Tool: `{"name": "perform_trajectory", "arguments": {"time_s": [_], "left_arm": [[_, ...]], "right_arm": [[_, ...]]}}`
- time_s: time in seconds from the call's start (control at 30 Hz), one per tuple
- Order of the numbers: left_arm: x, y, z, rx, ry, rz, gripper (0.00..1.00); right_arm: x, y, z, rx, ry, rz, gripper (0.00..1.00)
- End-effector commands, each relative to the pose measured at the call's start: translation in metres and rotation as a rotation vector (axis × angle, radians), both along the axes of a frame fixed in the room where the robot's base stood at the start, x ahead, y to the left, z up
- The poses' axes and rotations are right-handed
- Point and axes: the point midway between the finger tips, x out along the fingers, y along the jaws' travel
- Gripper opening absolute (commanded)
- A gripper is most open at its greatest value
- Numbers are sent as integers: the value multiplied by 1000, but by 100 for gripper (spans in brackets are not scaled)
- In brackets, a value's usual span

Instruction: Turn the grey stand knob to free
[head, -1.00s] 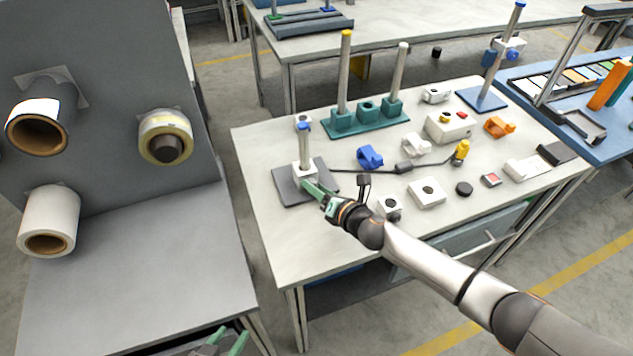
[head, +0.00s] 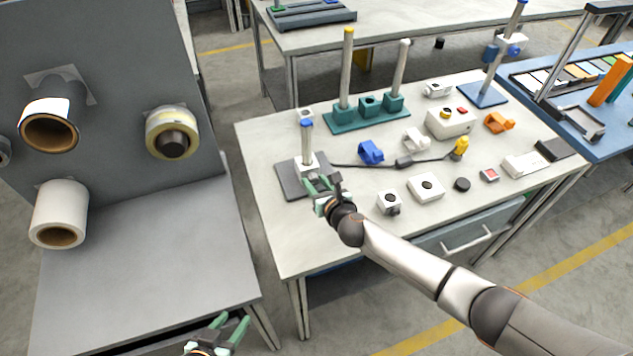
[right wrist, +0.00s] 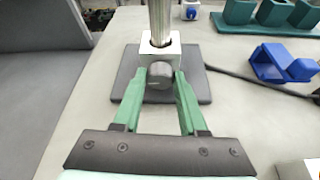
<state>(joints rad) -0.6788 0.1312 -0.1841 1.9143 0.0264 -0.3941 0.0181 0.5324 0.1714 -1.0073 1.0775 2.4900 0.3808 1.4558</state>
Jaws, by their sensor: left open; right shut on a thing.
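In the right wrist view the block's dark grey knob (right wrist: 160,75) faces me, between the green fingertips. My right gripper (head: 318,185) is at the front of the stand. It also shows in the right wrist view (right wrist: 161,84), shut on the knob. My left gripper (head: 228,332) is open and empty at the bottom edge of the head view, away from the stand.
A blue clamp (head: 370,152) and a black cable (head: 350,166) lie right of the stand. A teal block with posts (head: 367,112) stands behind. White blocks (head: 389,203) sit to the right front. A grey panel with rolls (head: 60,210) is at left.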

Motion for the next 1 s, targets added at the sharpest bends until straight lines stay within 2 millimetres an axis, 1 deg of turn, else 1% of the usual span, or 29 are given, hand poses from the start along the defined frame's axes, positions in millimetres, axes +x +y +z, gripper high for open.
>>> {"name": "perform_trajectory", "arguments": {"time_s": [0.47, 0.5, 0.53, 0.6, 0.87, 1.0], "left_arm": [[0, 0, 0, 0, 0, 0, 50], [0, 0, 0, 0, 0, 0, 50], [0, 0, 0, 0, 0, 0, 50], [0, 0, 0, 0, 0, 0, 50], [0, 0, 0, 0, 0, 0, 50], [0, 0, -1, 0, 0, 0, 50]], "right_arm": [[0, -1, -1, -14, -2, -3, 0], [0, -1, -1, -13, -2, -3, 46], [0, -1, -1, -13, -2, -3, 49], [0, -1, -1, -13, -2, -2, 54], [-1, -1, 0, -12, -4, -1, 54], [-5, -3, 1, -12, -5, -1, 54]]}}
